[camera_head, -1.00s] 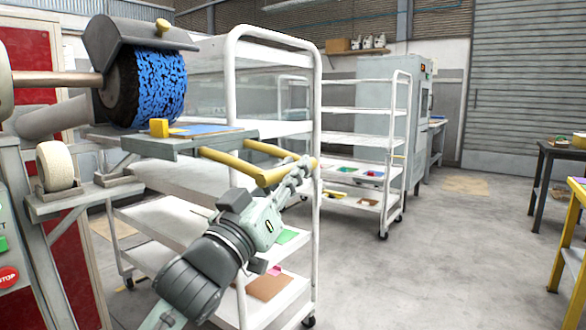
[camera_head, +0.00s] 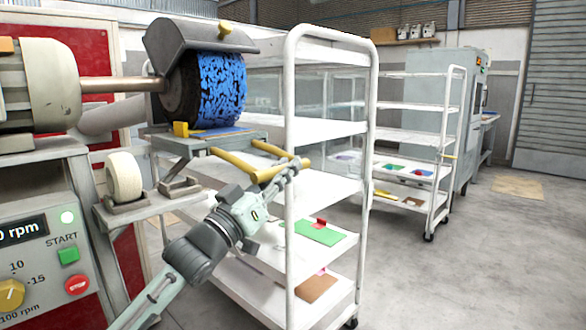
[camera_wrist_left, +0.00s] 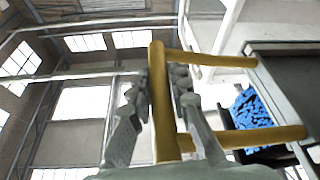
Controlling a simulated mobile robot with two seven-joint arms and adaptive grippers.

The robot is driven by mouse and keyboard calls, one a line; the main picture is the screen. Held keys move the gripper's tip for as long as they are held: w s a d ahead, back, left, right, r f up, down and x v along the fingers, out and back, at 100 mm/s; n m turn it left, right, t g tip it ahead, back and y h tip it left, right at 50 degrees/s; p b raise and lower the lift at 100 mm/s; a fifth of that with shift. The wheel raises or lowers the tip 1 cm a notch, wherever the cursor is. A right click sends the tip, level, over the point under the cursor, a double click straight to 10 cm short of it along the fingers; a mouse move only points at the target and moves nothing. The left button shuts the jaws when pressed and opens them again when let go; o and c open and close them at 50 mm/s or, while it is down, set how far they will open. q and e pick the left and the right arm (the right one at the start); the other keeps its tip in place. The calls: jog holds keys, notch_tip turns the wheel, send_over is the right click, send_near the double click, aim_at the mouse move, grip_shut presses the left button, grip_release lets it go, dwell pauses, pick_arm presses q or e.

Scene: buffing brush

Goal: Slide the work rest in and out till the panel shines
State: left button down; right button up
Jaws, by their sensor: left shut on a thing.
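The work rest (camera_head: 172,145) is a grey plate below the buffing brush (camera_head: 217,90), a wheel with mottled blue bristles under a dark hood. A blue panel (camera_head: 225,133) lies on the rest just under the brush; whether they touch is hard to tell. A yellow block (camera_head: 181,129) sits at the panel's left end. A yellow handle (camera_head: 235,158) of two rods and a crossbar sticks out right from the rest. My left gripper (camera_head: 290,168) is shut on the crossbar; the left wrist view shows its fingers on both sides of the bar (camera_wrist_left: 159,105). My right gripper is out of view.
A machine panel with green START (camera_head: 68,255) and red buttons stands lower left. A pale wheel (camera_head: 124,177) sits beside the rest. A white shelf cart (camera_head: 292,100) stands close behind my left gripper, another (camera_head: 452,150) beyond.

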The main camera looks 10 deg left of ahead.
pick_arm(q)
jog(key=shift+w+a, duration=0.1)
jog(key=shift+a, duration=0.05)
jog(key=c, duration=1.4)
grip_release()
jog(key=v, duration=1.2)
